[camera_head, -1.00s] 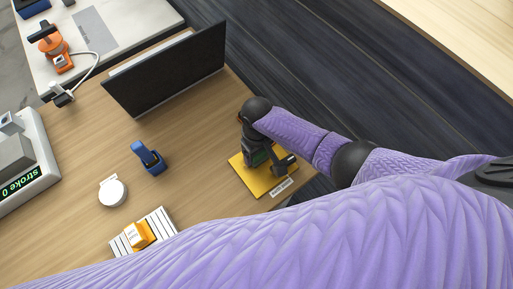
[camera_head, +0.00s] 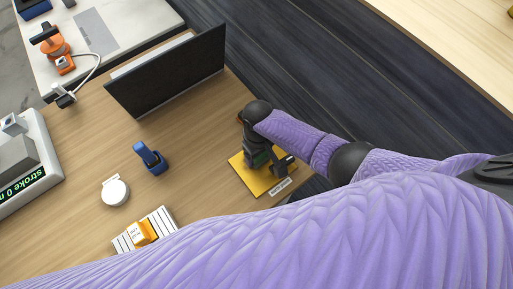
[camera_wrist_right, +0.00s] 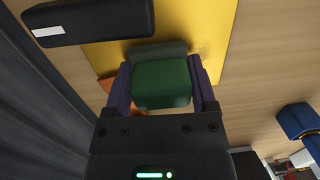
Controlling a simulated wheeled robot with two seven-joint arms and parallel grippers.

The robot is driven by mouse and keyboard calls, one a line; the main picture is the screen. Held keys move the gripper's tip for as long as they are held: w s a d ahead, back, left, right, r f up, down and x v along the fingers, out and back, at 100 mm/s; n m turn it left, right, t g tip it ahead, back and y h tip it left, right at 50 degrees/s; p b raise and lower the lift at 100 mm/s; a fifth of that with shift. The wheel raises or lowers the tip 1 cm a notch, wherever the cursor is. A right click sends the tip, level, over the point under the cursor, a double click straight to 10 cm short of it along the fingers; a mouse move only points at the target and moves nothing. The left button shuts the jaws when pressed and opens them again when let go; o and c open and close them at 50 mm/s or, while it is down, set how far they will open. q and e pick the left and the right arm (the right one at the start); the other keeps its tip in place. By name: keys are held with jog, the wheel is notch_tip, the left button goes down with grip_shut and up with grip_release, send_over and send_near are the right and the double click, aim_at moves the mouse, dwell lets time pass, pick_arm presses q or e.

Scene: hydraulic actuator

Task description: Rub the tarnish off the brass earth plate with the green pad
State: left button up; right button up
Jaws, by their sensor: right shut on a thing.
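The yellow brass earth plate (camera_head: 257,181) lies on the wooden table with a small label strip along its near edge. It also fills the upper middle of the right wrist view (camera_wrist_right: 195,30), where a faint brownish speckled patch shows near the pad. My right gripper (camera_head: 258,160) is over the plate. In the wrist view its jaws (camera_wrist_right: 162,85) are shut on the green pad (camera_wrist_right: 162,84). The pad is at the plate's surface, but I cannot tell how firmly they touch. My left gripper is not in view.
A dark block (camera_wrist_right: 90,20) sits over the plate beside the pad. To the left are a blue holder (camera_head: 150,158), a white round piece (camera_head: 115,192), an orange block (camera_head: 142,233) on a striped base, a black panel (camera_head: 170,70) and a display unit (camera_head: 25,185). Bare table lies between.

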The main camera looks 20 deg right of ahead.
jog(key=shift+w+a+f+b, duration=0.15)
jog(key=shift+w+a+b, duration=0.05)
jog(key=shift+w+b, duration=0.3)
jog(key=shift+w+a+f+b, duration=0.2)
jog(key=shift+w+b, duration=0.2)
jog(key=shift+w, duration=0.15)
jog(key=shift+s+r+p, duration=0.2)
jog(key=shift+r+p, duration=0.1)
jog(key=shift+p, duration=0.1)
jog(key=shift+s+d+r+p, duration=0.2)
jog(key=shift+s+d+p, duration=0.1)
jog(key=shift+s+p, duration=0.5)
jog(key=shift+s+d, duration=0.1)
jog(key=shift+f, duration=0.25)
jog(key=shift+w+a+f+b, duration=0.2)
jog(key=shift+w+b, duration=0.2)
jog(key=shift+w, duration=0.15)
jog(key=shift+r, duration=0.15)
